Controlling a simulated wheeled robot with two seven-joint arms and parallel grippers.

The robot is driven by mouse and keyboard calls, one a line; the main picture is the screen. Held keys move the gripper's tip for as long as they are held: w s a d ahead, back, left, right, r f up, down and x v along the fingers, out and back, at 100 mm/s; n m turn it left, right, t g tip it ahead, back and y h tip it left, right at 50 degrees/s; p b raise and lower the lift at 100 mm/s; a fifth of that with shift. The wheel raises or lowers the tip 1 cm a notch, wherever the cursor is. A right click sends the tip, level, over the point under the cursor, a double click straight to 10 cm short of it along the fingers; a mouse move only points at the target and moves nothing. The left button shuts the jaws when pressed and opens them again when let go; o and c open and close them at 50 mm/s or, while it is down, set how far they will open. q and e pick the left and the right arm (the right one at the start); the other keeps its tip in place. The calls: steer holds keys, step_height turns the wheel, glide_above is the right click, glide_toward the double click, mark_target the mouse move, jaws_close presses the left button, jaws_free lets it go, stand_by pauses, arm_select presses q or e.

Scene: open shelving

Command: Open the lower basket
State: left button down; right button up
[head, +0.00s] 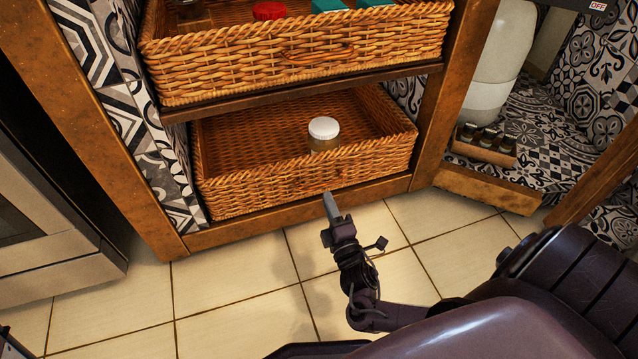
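The lower basket (250,192) is a woven wicker drawer on the lower shelf, seated inside the wooden frame. A jar with a white lid (324,128) stands in it. Its handle (317,181) is on the middle of the front face. My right gripper (331,205) is just in front of that face, slightly below the handle. Its grey fingers are seen as one narrow shape, so I cannot tell if they are open or touching the basket. A small dark part at the lower left edge seems to be my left gripper (8,342); its fingers are unclear.
An upper basket (230,75) with several items sits above. A wooden frame post (437,95) stands to the right, with a small box of bottles (484,148) beyond. An oven (40,230) is at the left. Tiled floor (235,290) in front is clear.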

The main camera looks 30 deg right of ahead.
mark_target(322, 184)
steer(key=b+x, duration=0.2)
steer(key=x, duration=0.4)
steer(key=shift+b, duration=0.3)
steer(key=shift+c, duration=0.4)
jaws_close()
